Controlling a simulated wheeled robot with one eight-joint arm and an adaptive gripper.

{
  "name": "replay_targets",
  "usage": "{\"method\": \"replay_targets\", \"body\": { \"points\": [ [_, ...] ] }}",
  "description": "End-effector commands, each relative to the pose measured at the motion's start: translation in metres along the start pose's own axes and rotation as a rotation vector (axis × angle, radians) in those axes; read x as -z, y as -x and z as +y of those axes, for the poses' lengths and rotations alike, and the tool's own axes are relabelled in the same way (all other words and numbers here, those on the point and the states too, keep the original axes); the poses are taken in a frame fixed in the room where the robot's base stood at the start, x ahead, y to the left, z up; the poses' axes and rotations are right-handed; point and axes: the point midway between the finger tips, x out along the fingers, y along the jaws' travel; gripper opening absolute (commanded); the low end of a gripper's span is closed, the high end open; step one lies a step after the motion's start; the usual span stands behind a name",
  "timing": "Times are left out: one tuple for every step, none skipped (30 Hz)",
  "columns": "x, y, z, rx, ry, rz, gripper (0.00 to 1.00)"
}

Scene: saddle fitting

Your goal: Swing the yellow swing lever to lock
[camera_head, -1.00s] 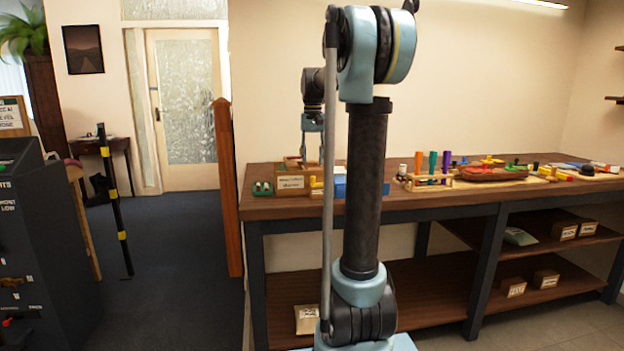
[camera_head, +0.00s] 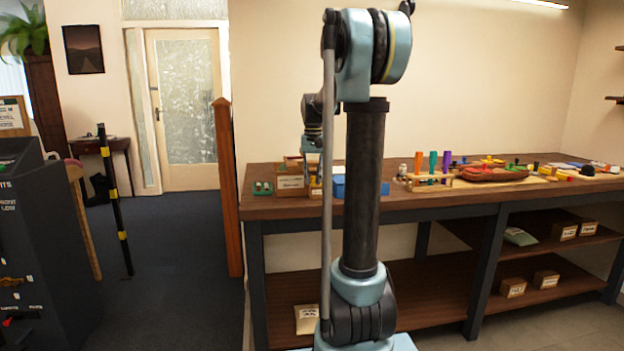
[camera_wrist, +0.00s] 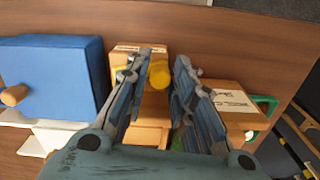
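The yellow swing lever shows as a rounded yellow end (camera_wrist: 159,74) in the wrist view, above a light wooden block (camera_wrist: 150,135). My gripper (camera_wrist: 158,62) is open. Its two fingers stand on either side of the yellow end, with a visible gap on the right; I cannot tell whether the left finger touches it. The rest of the lever and its lock position are hidden or too small to tell. In the head view my gripper is low over the left part of the bench, partly hidden behind my own arm.
A blue box (camera_wrist: 55,75) with a wooden knob stands close left of the fingers. A labelled wooden box (camera_wrist: 232,103) and a green item (camera_wrist: 265,103) are close on the right. The wooden bench (camera_head: 420,197) carries a rack of coloured handles (camera_head: 430,183) further right.

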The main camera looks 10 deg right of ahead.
Motion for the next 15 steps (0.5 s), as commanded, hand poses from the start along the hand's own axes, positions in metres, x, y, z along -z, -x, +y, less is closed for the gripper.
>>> {"method": "replay_targets", "body": {
  "points": [
    [0.0, 0.0001, 0.0, 0.0, 0.0, 0.0, 0.03],
    [0.0, 0.0001, 0.0001, 0.0, 0.0, 0.0, 0.0],
    [0.0, 0.0001, 0.0001, 0.0, 0.0, 0.0, 0.0],
    [0.0, 0.0001, 0.0001, 0.0, 0.0, 0.0, 0.0],
    [0.0, 0.0001, 0.0001, 0.0, 0.0, 0.0, 0.0],
    [0.0, 0.0001, 0.0001, 0.0, 0.0, 0.0, 0.0],
    [0.0001, 0.0001, 0.0, 0.0, -0.003, 0.0, 0.0],
    [0.0004, 0.0001, -0.0001, 0.0, -0.009, 0.0, 0.0],
    [0.0011, 0.0001, -0.0003, 0.0, -0.023, 0.0, 0.0],
    [0.0018, 0.0001, -0.0006, 0.0, -0.036, 0.0, 0.0],
    [0.0025, 0.0002, -0.0008, 0.0, -0.052, 0.0, 0.0],
    [0.0034, 0.0002, -0.0011, 0.0, -0.072, 0.0, 0.0],
    [0.004, 0.0002, -0.0013, 0.0, -0.086, 0.0, 0.0],
    [0.0045, 0.0002, -0.0015, 0.0, -0.098, 0.0, 0.0],
    [0.005, 0.0002, -0.0017, 0.0, -0.112, 0.0, 0.0]
  ]
}}
